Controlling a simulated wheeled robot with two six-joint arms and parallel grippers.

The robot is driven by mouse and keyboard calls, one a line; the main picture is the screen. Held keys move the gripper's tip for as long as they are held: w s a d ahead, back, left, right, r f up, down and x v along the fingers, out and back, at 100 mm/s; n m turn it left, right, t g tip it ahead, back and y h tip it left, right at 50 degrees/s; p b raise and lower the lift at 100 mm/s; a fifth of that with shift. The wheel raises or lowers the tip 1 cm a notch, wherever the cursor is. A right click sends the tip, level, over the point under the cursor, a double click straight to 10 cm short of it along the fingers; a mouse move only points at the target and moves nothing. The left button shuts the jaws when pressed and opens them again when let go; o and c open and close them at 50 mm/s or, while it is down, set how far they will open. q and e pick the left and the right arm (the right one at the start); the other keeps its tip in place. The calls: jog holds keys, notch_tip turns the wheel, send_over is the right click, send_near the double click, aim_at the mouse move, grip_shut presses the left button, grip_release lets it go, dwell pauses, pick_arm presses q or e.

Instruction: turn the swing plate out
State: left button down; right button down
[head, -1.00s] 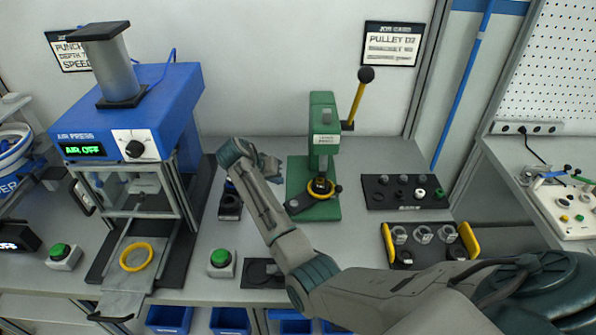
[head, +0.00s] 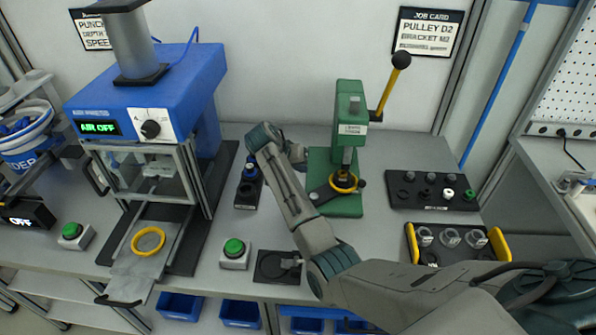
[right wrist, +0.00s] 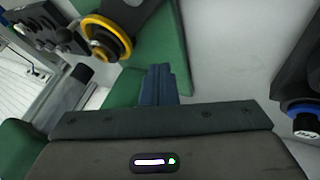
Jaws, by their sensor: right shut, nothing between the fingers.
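The green lever press (head: 349,120) stands on the bench right of centre, its yellow lever raised. A dark knob sits at the plate's right. In the right wrist view the yellow ring (right wrist: 107,38) and part of the dark plate (right wrist: 128,12) show at the top. My right gripper (head: 302,153) is left of the press, partly hidden by my own arm. Its fingers (right wrist: 162,82) are shut, empty and apart from the ring. My left gripper is out of view.
The blue air press (head: 150,90) stands at left, with a yellow ring on its tray. A dark holder with a blue-topped part (head: 249,172) lies between the presses. Green buttons (head: 234,248) line the front. Racks of parts (head: 432,190) stand at right.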

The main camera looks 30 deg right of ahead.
aim_at(334, 185)
jog(key=b+x, duration=0.5)
jog(key=x, duration=0.1)
jog(key=shift+f, duration=0.3)
jog(key=shift+s+d+r, duration=0.15)
jog(key=shift+s+d, duration=0.2)
jog(key=shift+d, duration=0.2)
jog(key=shift+s+d+r, duration=0.2)
jog(key=shift+s+d, duration=0.15)
jog(key=shift+d, duration=0.25)
jog(key=shift+s+d+r, duration=0.1)
jog(key=shift+s+d, duration=0.35)
jog(key=shift+d, duration=0.1)
jog(key=shift+w, duration=0.1)
